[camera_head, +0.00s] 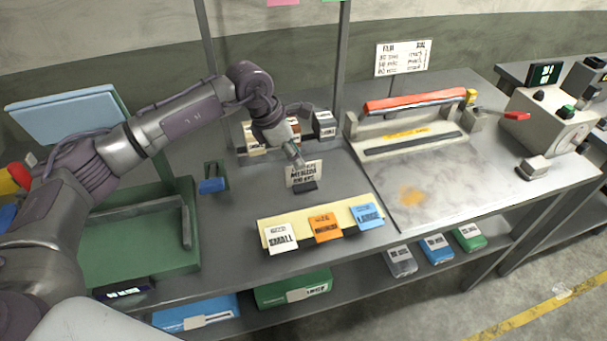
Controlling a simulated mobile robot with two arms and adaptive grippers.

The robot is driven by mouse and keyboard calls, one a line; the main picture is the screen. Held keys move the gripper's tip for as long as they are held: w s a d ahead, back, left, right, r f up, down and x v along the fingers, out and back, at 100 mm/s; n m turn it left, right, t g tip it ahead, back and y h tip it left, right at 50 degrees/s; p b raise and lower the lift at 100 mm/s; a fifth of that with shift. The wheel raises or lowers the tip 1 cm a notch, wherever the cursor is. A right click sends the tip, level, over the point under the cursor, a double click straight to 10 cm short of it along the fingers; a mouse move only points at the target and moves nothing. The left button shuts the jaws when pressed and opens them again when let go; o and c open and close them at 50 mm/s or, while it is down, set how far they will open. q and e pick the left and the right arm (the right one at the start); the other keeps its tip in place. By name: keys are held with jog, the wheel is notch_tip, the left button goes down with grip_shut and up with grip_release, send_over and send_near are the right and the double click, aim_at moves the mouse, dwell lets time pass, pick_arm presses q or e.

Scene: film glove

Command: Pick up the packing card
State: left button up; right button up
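The packing card (303,176) is a small white card with black print, one line of which seems to read "MEDIUM". It stands upright in a small dark holder (306,187) on the grey bench. My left arm reaches in from the left, and my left gripper (298,160) points down at the card's top edge. Its fingertips are at or just behind that edge. The fingers are too small and partly hidden to tell whether they are open or shut on the card. My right gripper is out of view.
A yellow strip (266,229) with small, medium and large labels lies in front. Small boxes (324,124) stand behind the gripper. A sealer with a red bar (415,101) is to the right, a green stand (140,262) to the left. A post (341,60) rises behind.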

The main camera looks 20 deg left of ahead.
aim_at(312, 180)
pick_arm(q)
jog(key=shift+w+d+f, duration=0.2)
jog(key=shift+f, duration=0.4)
jog(key=shift+w+f, duration=0.15)
jog(key=shift+f, duration=0.15)
jog(key=shift+d+f+p, duration=0.8)
jog(key=shift+f+p, duration=0.25)
jog(key=shift+p, duration=0.05)
jog(key=shift+x, duration=1.15)
jog(key=shift+w+f, duration=0.15)
jog(key=shift+f, duration=0.1)
grip_shut()
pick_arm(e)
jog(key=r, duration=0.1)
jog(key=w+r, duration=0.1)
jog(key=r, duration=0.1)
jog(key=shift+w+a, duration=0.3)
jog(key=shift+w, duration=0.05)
